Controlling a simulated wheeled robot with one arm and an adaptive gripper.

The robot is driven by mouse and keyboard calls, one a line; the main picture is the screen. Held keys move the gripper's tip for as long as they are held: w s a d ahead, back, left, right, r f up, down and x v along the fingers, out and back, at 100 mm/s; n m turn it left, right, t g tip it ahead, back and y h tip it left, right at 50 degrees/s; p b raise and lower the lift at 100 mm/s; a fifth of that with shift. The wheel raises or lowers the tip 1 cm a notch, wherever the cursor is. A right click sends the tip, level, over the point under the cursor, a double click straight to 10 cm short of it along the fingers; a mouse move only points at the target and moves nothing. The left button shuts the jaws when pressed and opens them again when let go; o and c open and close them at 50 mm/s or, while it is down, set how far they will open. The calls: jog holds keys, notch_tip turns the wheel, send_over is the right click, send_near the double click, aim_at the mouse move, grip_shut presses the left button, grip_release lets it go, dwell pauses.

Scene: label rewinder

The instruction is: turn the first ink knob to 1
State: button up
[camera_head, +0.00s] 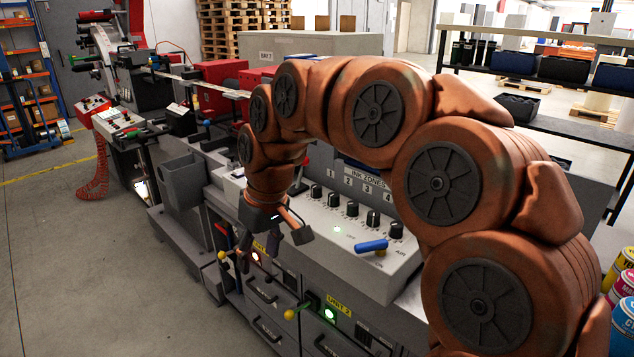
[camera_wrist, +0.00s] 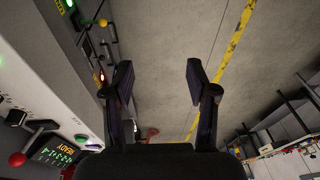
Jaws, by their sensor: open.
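The ink knobs form a row on the light grey sloped panel (camera_head: 322,222) under the "INK ZONES" sign, which shows labels 1 to 4. The first ink knob (camera_head: 316,191) is the black, pale-topped one at the row's left end. Its setting is too small to read. My gripper (camera_head: 272,243) hangs left of the row and in front of the panel, apart from the knobs. In the wrist view my gripper (camera_wrist: 157,78) is open and empty, its two dark fingers spread over the floor.
A blue-handled lever (camera_head: 371,246) sits on the panel's front right. Yellow-knobbed levers (camera_head: 290,314) stick out below, near labelled drawers. A grey bin (camera_head: 184,181) stands left of my gripper. The wrist view shows a red-knobbed lever (camera_wrist: 18,159) beside a READY display (camera_wrist: 62,152). Open floor (camera_head: 90,260) lies left.

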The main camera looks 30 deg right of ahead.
jog(key=w+d+r+t, duration=0.1)
jog(key=w+d+r, duration=0.2)
jog(key=w+d, duration=0.5)
jog(key=m+t+h+p, duration=0.1)
jog(key=m+t+p, duration=0.1)
jog(key=m+p, duration=0.1)
send_near(317, 186)
jog(key=f, duration=0.2)
jog(key=shift+w+p+x, duration=0.2)
jog(key=shift+p+x, duration=0.35)
jog(key=shift+x, duration=1.35)
jog(key=shift+w+p+x, duration=0.2)
jog(key=shift+p+x, duration=0.35)
jog(key=shift+x, duration=1.35)
jog(key=shift+r, duration=0.15)
grip_shut()
